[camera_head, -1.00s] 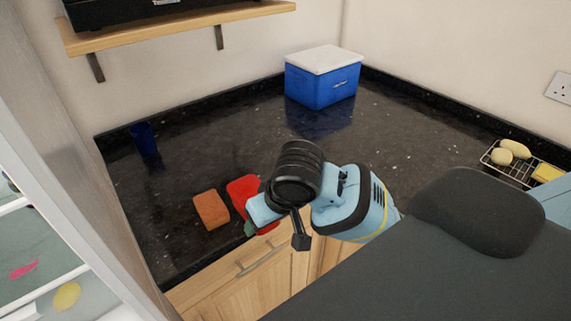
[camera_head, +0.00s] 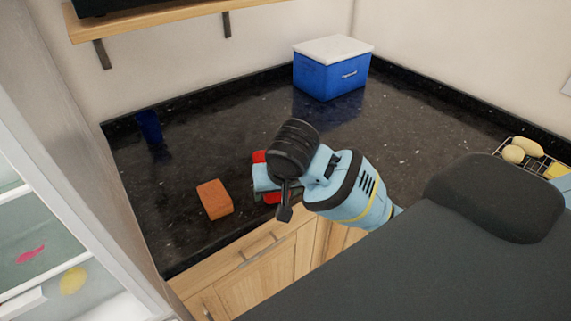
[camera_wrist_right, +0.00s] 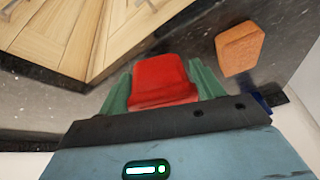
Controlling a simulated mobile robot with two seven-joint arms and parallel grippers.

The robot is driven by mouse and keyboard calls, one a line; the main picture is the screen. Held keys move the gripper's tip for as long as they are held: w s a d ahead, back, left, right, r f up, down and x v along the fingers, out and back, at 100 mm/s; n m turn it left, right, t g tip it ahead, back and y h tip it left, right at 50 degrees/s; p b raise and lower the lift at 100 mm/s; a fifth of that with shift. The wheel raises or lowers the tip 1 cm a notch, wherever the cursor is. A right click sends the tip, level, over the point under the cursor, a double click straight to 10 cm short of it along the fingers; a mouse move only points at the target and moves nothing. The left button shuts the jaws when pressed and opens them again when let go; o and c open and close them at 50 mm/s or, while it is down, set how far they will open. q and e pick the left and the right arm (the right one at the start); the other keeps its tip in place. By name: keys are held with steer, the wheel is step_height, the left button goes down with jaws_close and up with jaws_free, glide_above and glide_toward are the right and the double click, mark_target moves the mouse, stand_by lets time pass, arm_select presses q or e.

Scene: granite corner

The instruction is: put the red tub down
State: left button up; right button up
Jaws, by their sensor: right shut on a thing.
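The red tub (camera_head: 259,156) is mostly hidden behind my right gripper (camera_head: 265,179) in the head view, near the counter's front edge. In the right wrist view the tub (camera_wrist_right: 160,78) sits between the two green fingers of my right gripper (camera_wrist_right: 162,82), which are shut on its sides. I cannot tell whether its base touches the black speckled counter (camera_head: 215,140). My left gripper is not in view.
An orange block (camera_head: 214,198) lies left of the tub. A dark blue cup (camera_head: 150,127) stands at the back left. A blue cool box (camera_head: 330,76) with a white lid stands at the back. A wire rack (camera_head: 508,147) holds yellow items at right. The middle counter is clear.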

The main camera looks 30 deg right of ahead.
steer(key=w+d, duration=0.3)
steer(key=w+d+f, duration=0.1)
steer(key=w+d, duration=0.5)
steer(key=w, duration=0.1)
steer(key=shift+d+f, duration=0.1)
steer(key=shift+f, duration=1.75)
steer(key=o, duration=1.2)
steer(key=shift+f, duration=0.15)
steer(key=v, duration=1.2)
